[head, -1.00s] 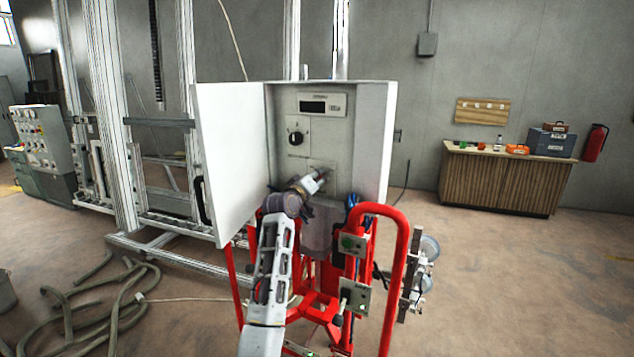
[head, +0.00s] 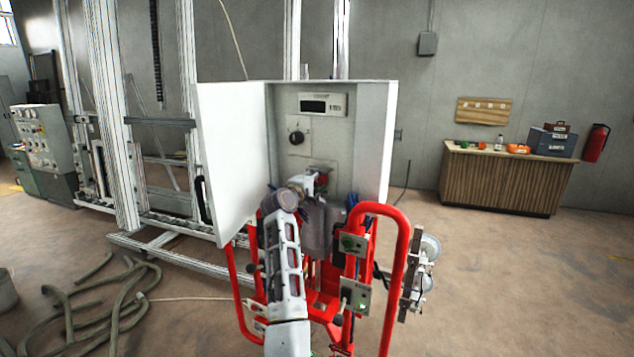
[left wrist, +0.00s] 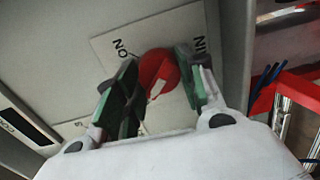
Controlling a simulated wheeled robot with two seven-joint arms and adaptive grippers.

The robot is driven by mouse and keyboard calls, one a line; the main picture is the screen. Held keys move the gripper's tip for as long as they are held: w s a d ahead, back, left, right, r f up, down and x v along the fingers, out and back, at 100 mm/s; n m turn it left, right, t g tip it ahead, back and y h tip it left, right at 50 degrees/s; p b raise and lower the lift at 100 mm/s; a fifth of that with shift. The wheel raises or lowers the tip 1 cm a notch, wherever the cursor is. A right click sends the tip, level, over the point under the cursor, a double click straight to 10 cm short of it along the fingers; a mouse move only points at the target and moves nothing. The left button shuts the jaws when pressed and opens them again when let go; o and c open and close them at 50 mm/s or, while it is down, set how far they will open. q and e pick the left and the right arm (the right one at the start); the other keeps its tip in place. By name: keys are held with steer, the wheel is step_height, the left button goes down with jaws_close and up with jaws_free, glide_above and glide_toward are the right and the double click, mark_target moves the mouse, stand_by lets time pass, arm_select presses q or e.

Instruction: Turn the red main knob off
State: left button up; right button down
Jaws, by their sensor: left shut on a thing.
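The red main knob (left wrist: 158,75) sits on a pale plate marked "ON" in the left wrist view, inside the open white cabinet (head: 230,150). My left gripper (left wrist: 160,82) has its green-padded fingers on either side of the knob and is shut on it. In the head view my left gripper (head: 318,180) reaches into the lower part of the cabinet, and a bit of red shows at its fingertips. The wrist hides most of the knob there. My right gripper is not in view.
A black rotary knob (head: 296,137) and a display panel (head: 322,104) are above on the cabinet's back wall. The cabinet door stands open at left. Red tube frame (head: 398,270) and small control boxes are below and right. Hoses (head: 95,305) lie on the floor.

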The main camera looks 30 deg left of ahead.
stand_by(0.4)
arm_select(q)
steer(key=o, duration=1)
steer(key=shift+s, duration=0.15)
steer(key=shift+s+d+r, duration=0.1)
steer(key=shift+s+d, duration=0.1)
steer(key=shift+s, duration=1.75)
steer(key=shift+s+d+r, duration=0.1)
steer(key=shift+s+d, duration=0.15)
steer(key=shift+s, duration=1.65)
steer(key=shift+s+d, duration=0.2)
steer(key=shift+s, duration=1.75)
